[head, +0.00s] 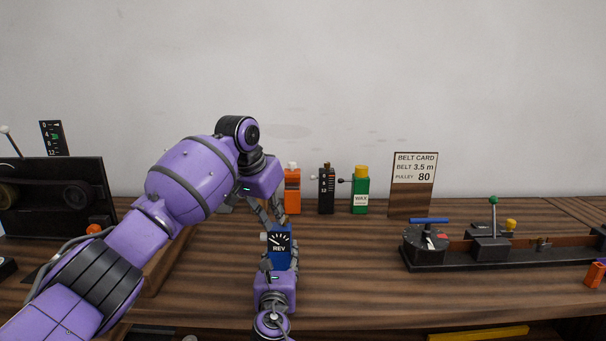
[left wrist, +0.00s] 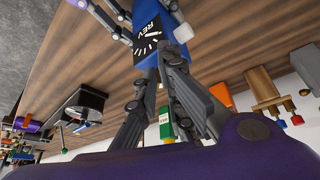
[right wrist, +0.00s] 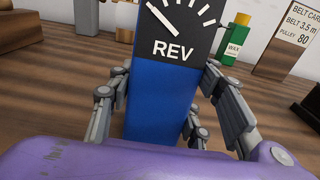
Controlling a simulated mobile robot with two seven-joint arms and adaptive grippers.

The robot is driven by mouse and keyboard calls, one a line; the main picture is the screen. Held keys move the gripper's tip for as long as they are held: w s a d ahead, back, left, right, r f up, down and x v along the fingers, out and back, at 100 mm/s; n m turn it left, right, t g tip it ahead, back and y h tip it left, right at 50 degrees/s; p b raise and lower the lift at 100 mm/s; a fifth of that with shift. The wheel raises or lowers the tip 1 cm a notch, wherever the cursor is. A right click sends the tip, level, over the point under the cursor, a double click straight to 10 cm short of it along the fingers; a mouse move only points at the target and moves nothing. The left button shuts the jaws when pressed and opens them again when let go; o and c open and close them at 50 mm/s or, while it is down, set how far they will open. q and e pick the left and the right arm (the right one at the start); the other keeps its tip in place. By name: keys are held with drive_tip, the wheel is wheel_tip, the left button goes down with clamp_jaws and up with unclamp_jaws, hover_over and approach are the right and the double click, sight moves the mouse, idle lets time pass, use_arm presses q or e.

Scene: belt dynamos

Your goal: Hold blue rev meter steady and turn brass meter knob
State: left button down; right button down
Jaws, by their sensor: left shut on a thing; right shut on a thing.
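The blue rev meter (head: 279,259) stands upright on the table with its black REV dial (head: 279,241). It also shows in the left wrist view (left wrist: 140,17) and fills the middle of the right wrist view (right wrist: 158,98). My right gripper (head: 279,268) is shut on the meter's lower body, one finger on each side. My left gripper (head: 275,217) reaches down from above, shut at the meter's top end. Its fingers (left wrist: 161,70) hide the brass meter knob between them. A pale round knob (left wrist: 183,33) sticks out from the meter's side, free of both grippers.
Behind stand an orange bottle (head: 292,192), a black gauge block (head: 326,190), a green wax bottle (head: 360,193) and the belt card (head: 413,180). A dark bench with levers (head: 490,248) lies to the right. A black panel (head: 52,190) is at the left.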

sight(273, 229)
use_arm(q)
drive_tip(key=shift+s+a, duration=0.25)
drive_tip(key=shift+a, duration=0.1)
use_arm(e)
drive_tip(key=shift+f, duration=0.1)
use_arm(q)
wheel_tip(273, 229, up, 6)
drive_tip(key=shift+w, duration=0.25)
idle(0.3)
use_arm(e)
drive_tip(key=c, duration=0.8)
unclamp_jaws()
drive_tip(key=shift+s, duration=0.1)
